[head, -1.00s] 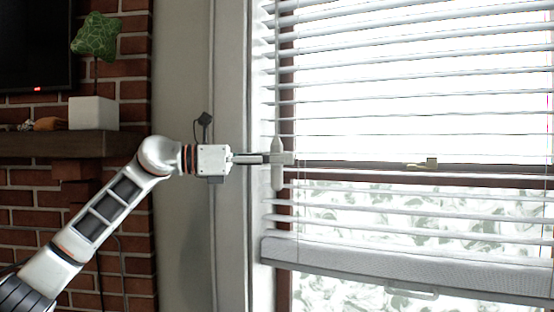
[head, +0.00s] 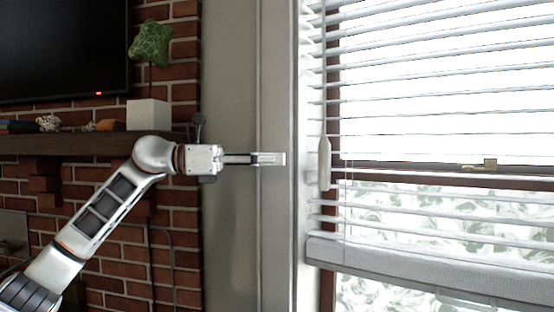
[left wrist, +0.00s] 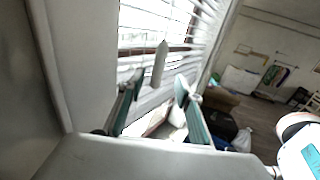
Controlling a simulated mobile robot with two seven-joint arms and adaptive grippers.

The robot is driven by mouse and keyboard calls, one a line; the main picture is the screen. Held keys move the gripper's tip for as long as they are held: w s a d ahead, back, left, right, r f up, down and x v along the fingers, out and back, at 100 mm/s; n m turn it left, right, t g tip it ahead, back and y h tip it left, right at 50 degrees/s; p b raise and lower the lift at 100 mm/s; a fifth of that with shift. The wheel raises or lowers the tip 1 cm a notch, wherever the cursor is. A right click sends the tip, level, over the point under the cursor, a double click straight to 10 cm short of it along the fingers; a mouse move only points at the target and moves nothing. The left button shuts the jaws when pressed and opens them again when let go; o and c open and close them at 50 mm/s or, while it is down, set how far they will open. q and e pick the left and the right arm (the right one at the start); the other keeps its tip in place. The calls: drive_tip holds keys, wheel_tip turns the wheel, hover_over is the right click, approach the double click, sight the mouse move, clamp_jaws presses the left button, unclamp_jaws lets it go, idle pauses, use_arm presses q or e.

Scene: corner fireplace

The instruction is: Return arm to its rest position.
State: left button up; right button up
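My left arm comes in from the lower left of the head view, bent at the elbow. Its gripper (head: 272,158) points right, level, in front of the pale wall beside the window. In the left wrist view its two fingers (left wrist: 158,95) stand apart with nothing between them, so it is open. The white blind wand (head: 325,162) hangs at the left edge of the window, right of the fingertips and apart from them. In the left wrist view the wand (left wrist: 160,63) shows beyond the fingertips. My right gripper is not in view.
White slatted blinds (head: 430,120) cover most of the window. Left of it, a dark mantel (head: 80,145) on a brick wall holds a white plant pot (head: 148,114), behind my elbow. A dark screen (head: 60,45) hangs above. The left wrist view shows an open room at right.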

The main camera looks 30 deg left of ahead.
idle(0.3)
use_arm(q)
drive_tip(key=w+d+f+n+h, duration=0.2)
drive_tip(key=w+d+f+n, duration=0.15)
drive_tip(key=d+f, duration=0.55)
wheel_tip(320, 180, down, 33)
drive_tip(key=n+t+y, duration=0.6)
drive_tip(key=n+t, duration=0.3)
drive_tip(key=n, duration=1.4)
drive_tip(key=s+f+n+g+y, duration=0.1)
drive_tip(key=s+f+n+y, duration=0.2)
drive_tip(key=s+f+n, duration=0.5)
drive_tip(key=s+a+f+n+g+y, duration=0.1)
drive_tip(key=s+f+g+y, duration=0.2)
drive_tip(key=f, duration=0.8)
drive_tip(key=s+f+n+y, duration=0.2)
drive_tip(key=s+f+n, duration=0.35)
drive_tip(key=f, duration=0.45)
drive_tip(key=s+f+n+g, duration=0.1)
drive_tip(key=s+f, duration=0.4)
drive_tip(key=s, duration=0.2)
drive_tip(key=s+f+n+g+y, duration=0.1)
drive_tip(key=s+f+n+g, duration=0.1)
drive_tip(key=s+f, duration=0.3)
drive_tip(key=shift+s+a+g+y, duration=0.2)
drive_tip(key=shift+s+g+y, duration=0.1)
drive_tip(key=shift+s, duration=0.95)
drive_tip(key=shift+c, duration=1)
drive_tip(key=shift+w+d, duration=0.1)
